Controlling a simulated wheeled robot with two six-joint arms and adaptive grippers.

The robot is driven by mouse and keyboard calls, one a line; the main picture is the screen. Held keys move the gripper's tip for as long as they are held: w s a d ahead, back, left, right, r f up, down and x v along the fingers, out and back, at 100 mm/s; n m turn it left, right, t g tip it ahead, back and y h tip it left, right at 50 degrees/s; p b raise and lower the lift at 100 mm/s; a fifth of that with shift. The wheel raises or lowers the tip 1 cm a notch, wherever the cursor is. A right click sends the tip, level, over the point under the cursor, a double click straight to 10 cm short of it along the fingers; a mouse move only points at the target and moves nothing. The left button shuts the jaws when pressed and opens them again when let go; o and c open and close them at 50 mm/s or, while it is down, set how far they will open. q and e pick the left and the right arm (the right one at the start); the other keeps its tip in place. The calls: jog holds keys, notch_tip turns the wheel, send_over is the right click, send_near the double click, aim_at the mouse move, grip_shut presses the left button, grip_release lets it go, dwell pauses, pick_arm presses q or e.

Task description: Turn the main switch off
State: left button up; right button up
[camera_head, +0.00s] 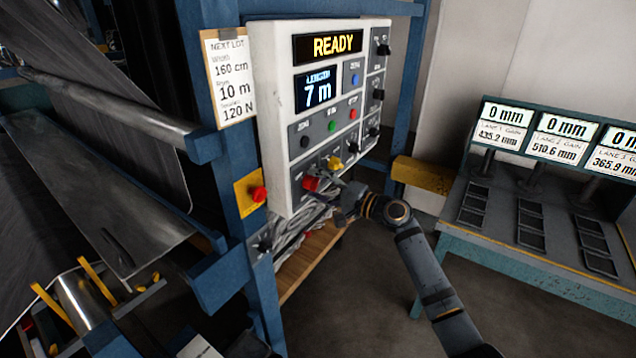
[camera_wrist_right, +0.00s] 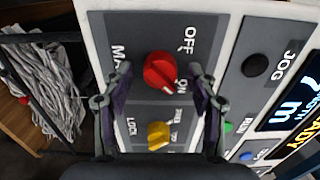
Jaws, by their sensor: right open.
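The main switch is a red rotary knob (camera_wrist_right: 160,70) on a grey plate with OFF and ON lettering beside it. Its ridge seems to lie toward the ON side. In the head view the red knob (camera_head: 310,183) is low on the front of the white control panel (camera_head: 272,110). My right gripper (camera_wrist_right: 160,78) is open, with one finger on each side of the red knob and a visible gap to it. In the head view my right gripper (camera_head: 335,196) is just in front of the panel's lower edge. My left gripper is not in view.
A yellow knob (camera_wrist_right: 158,134) marked LOCK sits beside the red one. A black JOG button (camera_wrist_right: 255,65) is also near. A red button on a yellow plate (camera_head: 258,194) is on the blue post. The panel display (camera_head: 333,45) reads READY. A gauge bench (camera_head: 540,220) stands right.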

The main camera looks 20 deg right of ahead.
jog(key=shift+c, duration=1.1)
jog(key=c, duration=1)
jog(key=shift+o, duration=0.2)
jog(key=shift+f+n+b, duration=0.1)
jog(key=shift+n+b, duration=8.8)
jog(key=shift+b, duration=1.7)
